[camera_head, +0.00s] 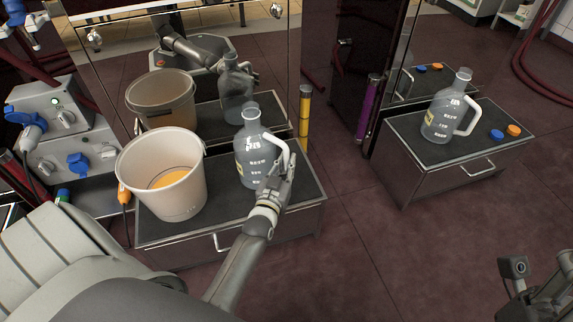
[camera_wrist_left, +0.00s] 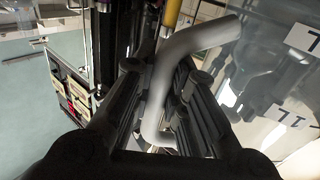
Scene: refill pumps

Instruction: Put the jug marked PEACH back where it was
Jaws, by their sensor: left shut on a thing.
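A clear jug (camera_head: 252,155) with white labels and a white handle is upright over the dark top of the left cabinet (camera_head: 300,185), right of a white bucket. My left gripper (camera_head: 277,172) is shut on its handle. In the left wrist view the pale handle (camera_wrist_left: 158,85) runs between the dark fingers (camera_wrist_left: 160,110), with the clear jug wall (camera_wrist_left: 270,75) to the right. A second clear jug (camera_head: 446,110) stands on the right cabinet (camera_head: 400,155). I cannot read PEACH on either jug. Part of my right arm shows at the lower right; its fingers are unclear.
The white bucket (camera_head: 165,185) holds some orange liquid. Blue (camera_head: 497,135) and orange (camera_head: 514,130) caps lie beside the second jug. Yellow (camera_head: 304,115) and purple (camera_head: 368,110) tubes stand behind. A mirror-like panel backs the left cabinet. Floor between the cabinets is clear.

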